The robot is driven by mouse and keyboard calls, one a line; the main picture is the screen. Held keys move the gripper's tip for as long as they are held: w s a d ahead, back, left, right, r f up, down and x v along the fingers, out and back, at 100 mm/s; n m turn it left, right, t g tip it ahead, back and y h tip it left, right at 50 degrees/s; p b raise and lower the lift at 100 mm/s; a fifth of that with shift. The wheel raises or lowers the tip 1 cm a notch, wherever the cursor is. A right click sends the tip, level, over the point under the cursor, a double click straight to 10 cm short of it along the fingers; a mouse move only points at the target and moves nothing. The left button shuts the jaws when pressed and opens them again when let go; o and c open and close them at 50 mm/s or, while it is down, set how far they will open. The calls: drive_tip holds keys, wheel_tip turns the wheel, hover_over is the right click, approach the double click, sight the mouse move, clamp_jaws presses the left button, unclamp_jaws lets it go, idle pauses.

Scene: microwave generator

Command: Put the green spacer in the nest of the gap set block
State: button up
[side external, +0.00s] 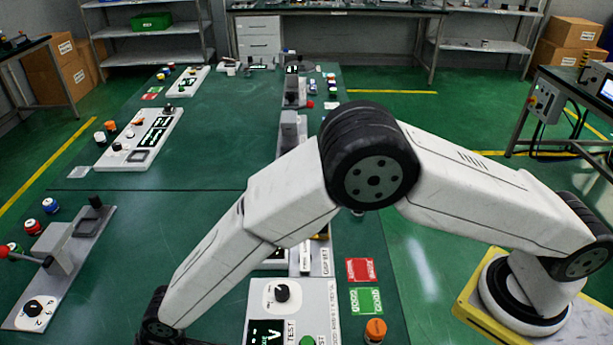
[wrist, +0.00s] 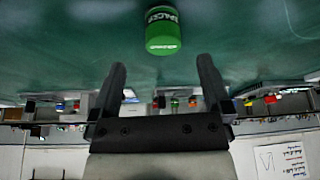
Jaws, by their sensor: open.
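The green spacer (wrist: 163,30) shows in the wrist view as a green cylinder with white lettering, on the dark green table top. It lies ahead of my gripper (wrist: 162,62), between the lines of the two fingers but beyond their tips. The fingers are apart with nothing between them. In the side view I cannot make out the spacer, and my gripper is out of frame past the lower left. A plate lettered like "GAP SET" (side external: 325,262) shows behind my arm at the lower middle; its nest is hidden.
A white test panel (side external: 268,293) with a black knob and display stands at the front, beside red (side external: 360,269) and green (side external: 366,300) cards and an orange cap (side external: 376,330). A grey fixture (side external: 65,250) with a red-balled lever is at left. The table between is largely clear.

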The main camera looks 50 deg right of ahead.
drive_tip(key=shift+x, duration=1.65)
drive_tip(key=shift+a+f, duration=0.35)
drive_tip(key=shift+f, duration=0.55)
clamp_jaws()
